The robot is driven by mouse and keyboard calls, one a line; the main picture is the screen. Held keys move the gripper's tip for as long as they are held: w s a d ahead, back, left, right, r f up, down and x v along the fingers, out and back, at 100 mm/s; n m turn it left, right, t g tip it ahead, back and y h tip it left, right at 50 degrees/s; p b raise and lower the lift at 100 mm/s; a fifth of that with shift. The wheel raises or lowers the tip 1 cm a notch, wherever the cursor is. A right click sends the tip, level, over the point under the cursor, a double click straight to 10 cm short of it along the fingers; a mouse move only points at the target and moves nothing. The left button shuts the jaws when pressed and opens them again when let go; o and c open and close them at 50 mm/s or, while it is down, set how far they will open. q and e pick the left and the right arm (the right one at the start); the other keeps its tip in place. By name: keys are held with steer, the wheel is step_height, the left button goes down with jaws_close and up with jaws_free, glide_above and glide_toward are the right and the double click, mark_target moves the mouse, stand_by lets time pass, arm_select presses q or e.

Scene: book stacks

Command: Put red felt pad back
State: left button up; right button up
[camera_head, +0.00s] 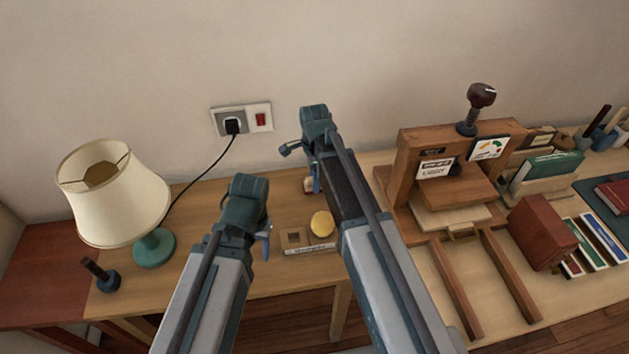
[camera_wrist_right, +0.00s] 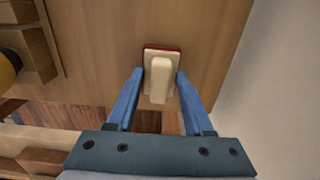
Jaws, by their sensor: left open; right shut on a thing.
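The red felt pad shows in the right wrist view as a thin red edge (camera_wrist_right: 162,47) on a cream block with a raised grip (camera_wrist_right: 160,78). My right gripper (camera_wrist_right: 153,82) is shut on this block, with a blue finger on each side. In the head view my right gripper (camera_head: 313,184) is over the desk behind the small wooden holder, and the pad is mostly hidden there. The holder (camera_head: 310,250) has a square recess at its left, a round yellow piece (camera_head: 322,223) at its right, and a label in front. My left gripper (camera_head: 267,242) is open, left of the holder.
A lamp (camera_head: 110,195) and a dark-handled stamp (camera_head: 101,275) stand at the left. A cord runs to the wall socket (camera_head: 241,119). A wooden press (camera_head: 458,180) with two rails and several books stand at the right.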

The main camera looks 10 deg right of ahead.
arm_select(q)
steer(key=shift+f, duration=0.1)
arm_select(e)
steer(key=shift+f, duration=0.15)
steer(key=o, duration=1.2)
step_height(320, 180, up, 12)
steer(key=p, duration=1.2)
arm_select(q)
step_height(320, 180, up, 12)
arm_select(e)
steer(key=shift+s+a+r+n+h, duration=0.15)
steer(key=shift+s+a+n, duration=1)
steer(key=shift+s+n, duration=2.4)
steer(key=shift+s+a+n+h, duration=0.25)
steer(key=shift+s+a+n, duration=0.9)
steer(key=shift+s+n, duration=2.4)
steer(key=shift+s+a+r+n+h, duration=0.15)
steer(key=shift+s+a+n, duration=1)
steer(key=shift+s+n, duration=2.4)
steer(key=shift+w+f+n, duration=0.1)
steer(key=shift+w+n, duration=0.15)
steer(key=shift+w, duration=0.05)
